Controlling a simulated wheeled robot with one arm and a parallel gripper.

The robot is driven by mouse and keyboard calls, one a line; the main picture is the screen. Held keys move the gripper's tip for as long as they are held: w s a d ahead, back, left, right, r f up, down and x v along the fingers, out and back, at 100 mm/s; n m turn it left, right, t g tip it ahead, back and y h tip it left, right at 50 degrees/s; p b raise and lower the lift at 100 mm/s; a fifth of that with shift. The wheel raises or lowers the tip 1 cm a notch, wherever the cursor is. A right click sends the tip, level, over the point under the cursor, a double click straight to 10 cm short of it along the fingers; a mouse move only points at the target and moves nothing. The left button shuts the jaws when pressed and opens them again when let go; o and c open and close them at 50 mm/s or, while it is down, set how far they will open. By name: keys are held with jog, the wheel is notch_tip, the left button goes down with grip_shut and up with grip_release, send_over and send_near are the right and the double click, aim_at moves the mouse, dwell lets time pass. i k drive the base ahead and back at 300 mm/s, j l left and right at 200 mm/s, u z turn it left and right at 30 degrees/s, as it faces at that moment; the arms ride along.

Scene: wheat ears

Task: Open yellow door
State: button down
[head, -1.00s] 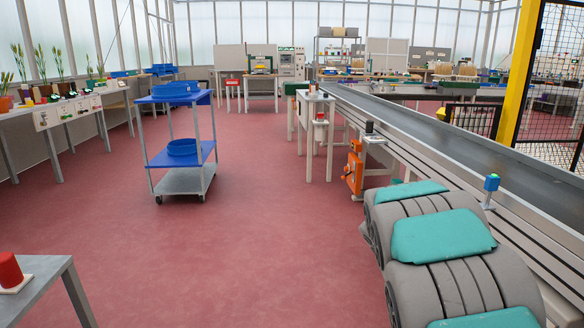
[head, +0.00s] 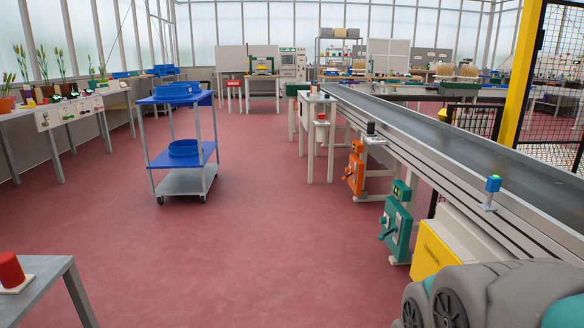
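A yellow panel (head: 432,254) with dark lettering, seemingly "TENSION", is on the front of a pale box (head: 458,230) under the conveyor at the lower right of the head view. It looks like the yellow door and appears shut. My grey arm covers its lower right part, so I cannot see a handle or its full edge. My gripper is not in view; only grey and teal arm links show in the lower right corner.
A teal box (head: 396,228) with a crank and an orange box (head: 354,172) stand along the conveyor (head: 440,142) beyond the yellow panel. A blue-shelved cart (head: 183,180) stands left of centre. A grey table (head: 50,275) is at lower left. The red floor between is clear.

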aim_at(431, 254)
jog(key=z, duration=0.8)
